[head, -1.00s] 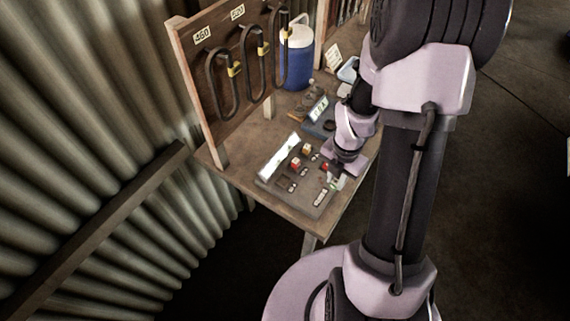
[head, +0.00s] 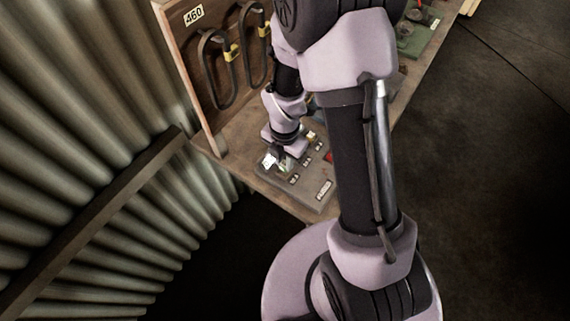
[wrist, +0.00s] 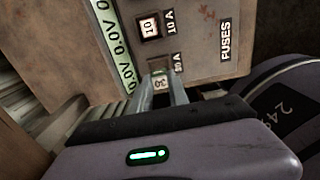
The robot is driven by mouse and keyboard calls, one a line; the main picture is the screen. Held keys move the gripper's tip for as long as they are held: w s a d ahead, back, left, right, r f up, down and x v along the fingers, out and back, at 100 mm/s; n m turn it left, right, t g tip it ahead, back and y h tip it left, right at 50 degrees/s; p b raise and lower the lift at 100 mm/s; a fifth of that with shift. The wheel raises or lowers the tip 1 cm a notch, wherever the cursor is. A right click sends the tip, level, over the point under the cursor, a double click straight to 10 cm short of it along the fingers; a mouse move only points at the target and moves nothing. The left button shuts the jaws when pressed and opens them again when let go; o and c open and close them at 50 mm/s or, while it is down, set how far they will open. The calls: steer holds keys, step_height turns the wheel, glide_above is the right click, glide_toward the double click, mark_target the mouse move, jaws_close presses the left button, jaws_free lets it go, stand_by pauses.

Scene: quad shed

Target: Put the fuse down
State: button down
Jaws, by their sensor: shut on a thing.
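My gripper (wrist: 162,94) is shut on a fuse (wrist: 160,82), a small block with a pale face that seems to read 30. In the wrist view the fuse sits between the fingertips, close over the fuse panel (wrist: 192,65); I cannot tell whether it touches the panel or a slot. In the head view my gripper (head: 277,158) is over the left part of the grey panel (head: 305,197), and the fuse is not clear there. Another fuse (wrist: 150,27), marked 10, sits in the panel beside a "10 A" label.
A strip of green readouts (wrist: 115,45) runs along the panel's edge beside the fingers. A "FUSES" label (wrist: 225,41) is at the other side. Corrugated wall (head: 80,110) is at the left.

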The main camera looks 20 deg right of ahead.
step_height(320, 180, down, 2)
steer(key=shift+s+f, duration=0.1)
steer(key=shift+d+f+b, duration=0.1)
steer(key=shift+f+b, duration=0.2)
steer(key=shift+f, duration=0.05)
steer(key=shift+w+r, duration=0.1)
steer(key=shift+w, duration=0.1)
steer(key=shift+s, duration=0.1)
steer(key=c, duration=1.3)
jaws_free()
